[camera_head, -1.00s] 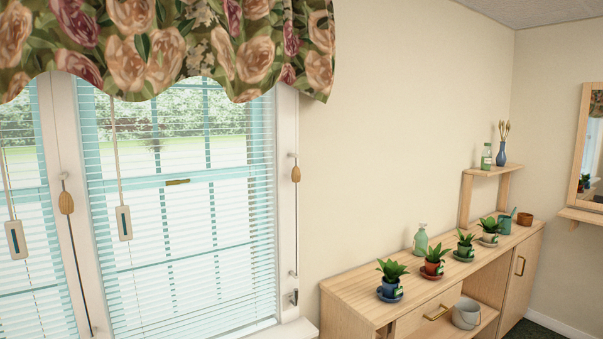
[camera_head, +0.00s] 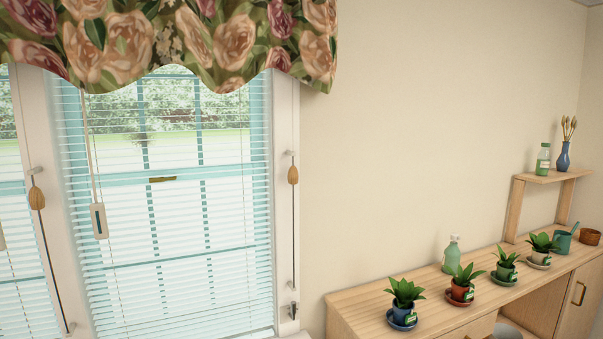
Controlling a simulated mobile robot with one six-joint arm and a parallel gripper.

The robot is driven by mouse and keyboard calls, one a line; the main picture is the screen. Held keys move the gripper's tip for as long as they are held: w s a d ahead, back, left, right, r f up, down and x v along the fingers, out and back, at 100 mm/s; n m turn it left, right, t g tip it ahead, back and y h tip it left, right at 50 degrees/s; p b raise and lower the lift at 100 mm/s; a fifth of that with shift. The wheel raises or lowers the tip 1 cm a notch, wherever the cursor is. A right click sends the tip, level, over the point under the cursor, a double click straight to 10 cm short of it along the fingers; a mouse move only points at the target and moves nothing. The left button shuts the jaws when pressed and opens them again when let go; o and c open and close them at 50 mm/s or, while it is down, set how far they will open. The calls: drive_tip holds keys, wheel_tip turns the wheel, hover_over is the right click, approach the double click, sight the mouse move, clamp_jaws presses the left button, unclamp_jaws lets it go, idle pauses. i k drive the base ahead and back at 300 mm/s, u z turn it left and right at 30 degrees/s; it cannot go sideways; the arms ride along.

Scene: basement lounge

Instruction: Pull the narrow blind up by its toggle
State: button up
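A white slatted blind (camera_head: 190,225) hangs lowered over the middle window pane, its slats open to the garden. Part of another lowered blind (camera_head: 12,240) shows at the left edge; I cannot tell which is the narrow one. A wooden acorn-shaped toggle (camera_head: 293,175) hangs on a cord along the right window frame. A second wooden toggle (camera_head: 37,198) hangs on a dark cord on the post between the panes. A white pull with a dark slot (camera_head: 99,221) hangs on a pale cord in front of the middle blind. My gripper is not in view.
A floral valance (camera_head: 170,45) covers the blind tops. At the right, a wooden sideboard (camera_head: 365,315) carries several potted plants, a green spray bottle (camera_head: 452,255) and a small shelf (camera_head: 545,178). The wall between window and shelf is bare.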

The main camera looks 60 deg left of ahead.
sight(293, 176)
drive_tip(key=i, duration=0.7)
drive_tip(key=u, duration=3.4)
drive_tip(key=i, duration=0.1)
drive_tip(key=z, duration=1.8)
drive_tip(key=k, duration=0.25)
drive_tip(key=u, duration=2.35)
